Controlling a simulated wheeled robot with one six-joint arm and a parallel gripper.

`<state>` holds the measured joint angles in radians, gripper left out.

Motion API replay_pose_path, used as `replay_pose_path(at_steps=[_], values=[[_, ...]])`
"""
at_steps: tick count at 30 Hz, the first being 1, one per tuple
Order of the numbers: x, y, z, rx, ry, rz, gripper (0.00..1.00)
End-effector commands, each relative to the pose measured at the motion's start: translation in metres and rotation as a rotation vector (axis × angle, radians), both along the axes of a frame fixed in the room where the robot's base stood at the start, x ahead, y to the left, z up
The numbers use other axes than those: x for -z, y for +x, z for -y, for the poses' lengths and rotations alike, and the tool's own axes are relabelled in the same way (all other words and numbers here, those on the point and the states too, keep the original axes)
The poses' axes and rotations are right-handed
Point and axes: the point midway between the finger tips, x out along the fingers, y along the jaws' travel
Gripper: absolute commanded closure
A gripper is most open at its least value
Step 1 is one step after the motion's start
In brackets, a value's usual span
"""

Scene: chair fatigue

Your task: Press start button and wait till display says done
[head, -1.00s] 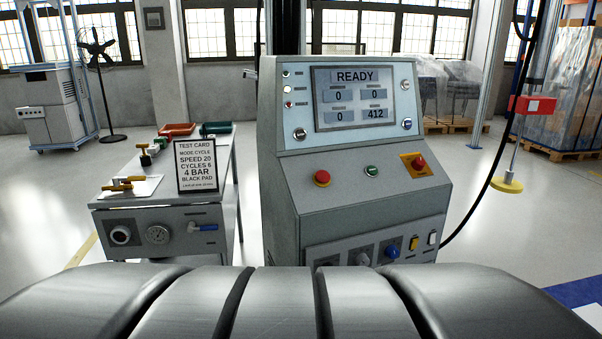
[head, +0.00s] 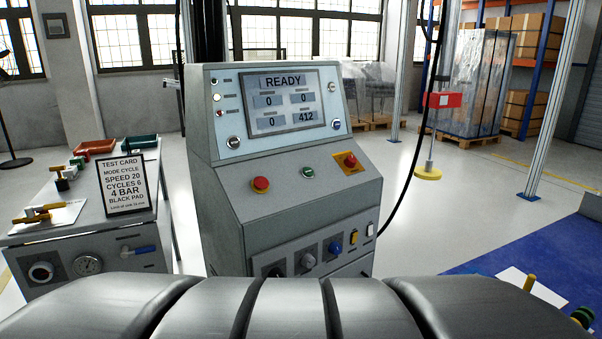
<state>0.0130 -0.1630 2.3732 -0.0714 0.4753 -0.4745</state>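The grey control console (head: 215,170) stands at the centre of the head view. Its display (head: 293,101) reads READY, with 0, 0, 0 and 412 below. A green button (head: 308,173) sits on the sloped panel, between a red mushroom button (head: 261,184) on the left and another red button (head: 350,160) on a yellow plate at the right. No label saying start is readable. Below are dark, grey and blue knobs and a yellow and a white switch (head: 370,230). My gripper is not in view.
A grey bench (head: 90,232) with a test card (head: 125,185), gauge and trays stands at left. A blue mat (head: 500,258) lies lower right. Open floor shows between console and mat.

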Motion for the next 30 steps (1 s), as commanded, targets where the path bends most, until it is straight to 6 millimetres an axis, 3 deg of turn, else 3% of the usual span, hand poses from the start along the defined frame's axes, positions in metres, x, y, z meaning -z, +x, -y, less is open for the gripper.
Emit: replay_pose_path(at_steps=[1,9,12,30], values=[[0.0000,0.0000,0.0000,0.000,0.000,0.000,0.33],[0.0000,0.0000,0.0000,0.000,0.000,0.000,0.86],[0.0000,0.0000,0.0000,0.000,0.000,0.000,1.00],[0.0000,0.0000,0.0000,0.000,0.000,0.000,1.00]])
